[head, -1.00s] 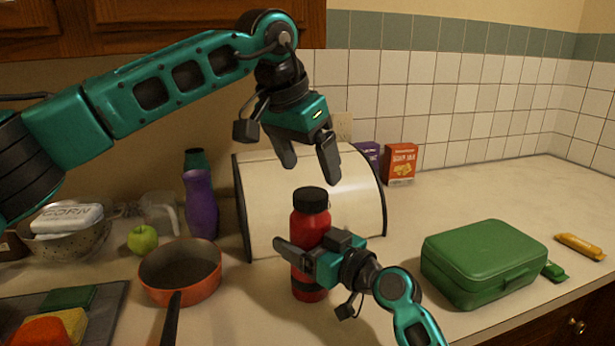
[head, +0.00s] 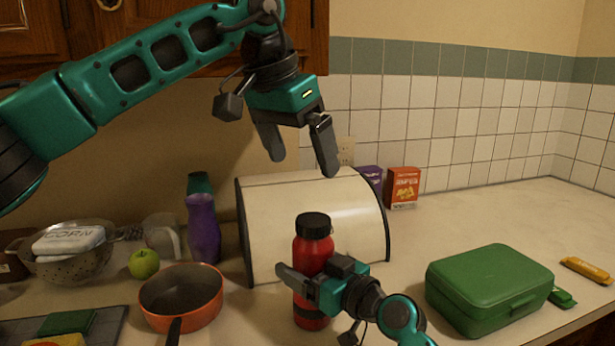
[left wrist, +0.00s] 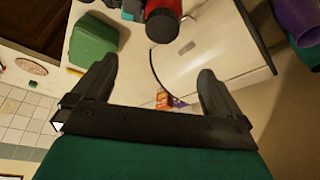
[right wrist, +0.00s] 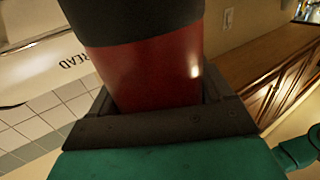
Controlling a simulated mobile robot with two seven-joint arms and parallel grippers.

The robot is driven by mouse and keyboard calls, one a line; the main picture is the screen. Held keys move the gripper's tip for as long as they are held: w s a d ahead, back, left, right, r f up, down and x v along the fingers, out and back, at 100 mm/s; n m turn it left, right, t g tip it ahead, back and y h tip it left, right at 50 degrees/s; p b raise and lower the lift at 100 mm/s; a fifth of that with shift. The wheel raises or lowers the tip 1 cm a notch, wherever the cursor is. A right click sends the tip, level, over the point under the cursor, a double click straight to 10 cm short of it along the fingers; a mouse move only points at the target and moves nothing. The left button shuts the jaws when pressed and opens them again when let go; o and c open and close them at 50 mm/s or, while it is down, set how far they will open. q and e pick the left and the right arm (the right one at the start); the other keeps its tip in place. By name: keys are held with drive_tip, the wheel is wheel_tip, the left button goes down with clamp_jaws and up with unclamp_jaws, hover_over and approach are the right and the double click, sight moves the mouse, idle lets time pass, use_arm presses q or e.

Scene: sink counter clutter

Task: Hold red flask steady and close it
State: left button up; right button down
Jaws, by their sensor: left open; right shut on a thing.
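The red flask (head: 312,258) stands upright on the counter with a black cap (head: 314,225) on its top. My right gripper (head: 318,288) is shut around the flask's body below the cap. In the right wrist view, the red body (right wrist: 155,75) fills the space between the fingers, with a black part beyond it. My left gripper (head: 304,165) is open and empty, above the cap and apart from it. In the left wrist view, the black cap (left wrist: 161,27) lies beyond the open fingers (left wrist: 158,82). Whether the cap is fully tightened cannot be told.
A cream bread box (head: 280,210) stands close behind the flask. An orange pan (head: 205,315) and purple bottle (head: 204,230) are to the left. A green lunch box (head: 490,285) is to the right.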

use_arm(q)
drive_tip(key=v, duration=0.5)
drive_tip(key=shift+s+r, duration=0.1)
drive_tip(key=shift+r, duration=0.1)
use_arm(e)
unclamp_jaws()
drive_tip(key=shift+d, duration=0.1)
use_arm(q)
drive_tip(key=shift+f+b, duration=0.7)
use_arm(e)
drive_tip(key=v, duration=1.3)
